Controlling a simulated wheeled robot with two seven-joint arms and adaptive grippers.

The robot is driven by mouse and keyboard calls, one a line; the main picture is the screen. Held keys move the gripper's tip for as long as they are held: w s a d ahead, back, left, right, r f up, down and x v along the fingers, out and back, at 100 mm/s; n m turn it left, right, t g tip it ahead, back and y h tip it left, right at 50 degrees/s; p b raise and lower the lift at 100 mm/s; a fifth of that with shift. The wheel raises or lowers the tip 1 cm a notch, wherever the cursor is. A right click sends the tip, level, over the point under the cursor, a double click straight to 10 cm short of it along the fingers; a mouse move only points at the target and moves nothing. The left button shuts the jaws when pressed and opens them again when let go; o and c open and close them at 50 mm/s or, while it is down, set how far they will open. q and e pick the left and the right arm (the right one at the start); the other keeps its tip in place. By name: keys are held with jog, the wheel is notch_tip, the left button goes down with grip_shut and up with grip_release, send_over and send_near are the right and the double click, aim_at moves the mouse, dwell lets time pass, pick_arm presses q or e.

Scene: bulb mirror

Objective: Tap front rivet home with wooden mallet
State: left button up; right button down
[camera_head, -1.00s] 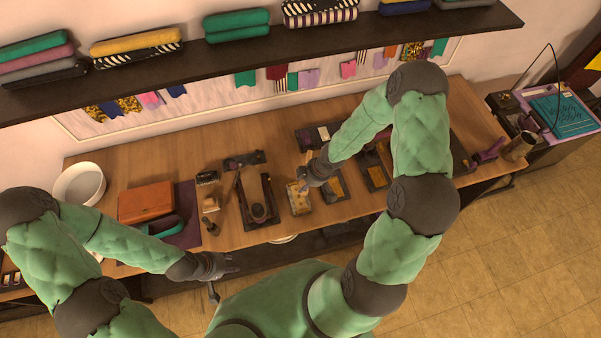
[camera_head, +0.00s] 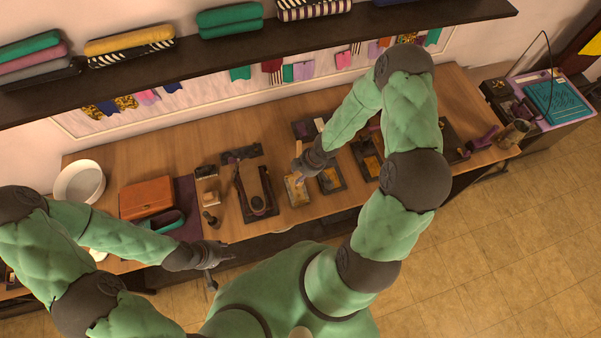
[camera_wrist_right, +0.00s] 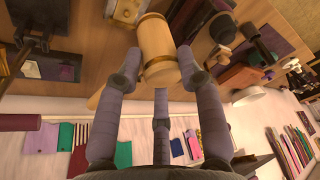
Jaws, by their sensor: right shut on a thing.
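The wooden mallet (camera_wrist_right: 158,48) shows in the right wrist view as a pale cylindrical head between the fingers, with part of its handle at lower left. My right gripper (camera_wrist_right: 160,72) is shut on it. In the head view the right gripper (camera_head: 302,168) is above a shallow yellowish tray (camera_head: 299,199), and a pale part of the mallet (camera_head: 298,149) sticks up beside the fingers. My left gripper (camera_head: 222,262) has its fingers spread and empty, off the table's front edge. A dark stand (camera_head: 263,211) left of the trays holds a long brown piece. I cannot make out the front rivet.
More trays (camera_head: 331,180) lie right of the mallet. An orange-brown box (camera_head: 146,197), a white round bowl (camera_head: 80,182) and small tools (camera_head: 210,218) stand on the left. A shelf (camera_head: 250,47) with folded cloths overhangs the back.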

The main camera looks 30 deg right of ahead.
aim_at(301, 183)
jog(key=shift+f+b, duration=0.95)
jog(key=shift+f, duration=0.25)
jog(key=shift+f, duration=0.2)
notch_tip(301, 183, down, 9)
jog(key=shift+f, duration=0.1)
notch_tip(301, 183, up, 4)
jog(key=shift+r+p, duration=0.15)
jog(key=shift+p, duration=0.95)
jog(key=shift+r, duration=0.55)
jog(key=shift+f, duration=0.1)
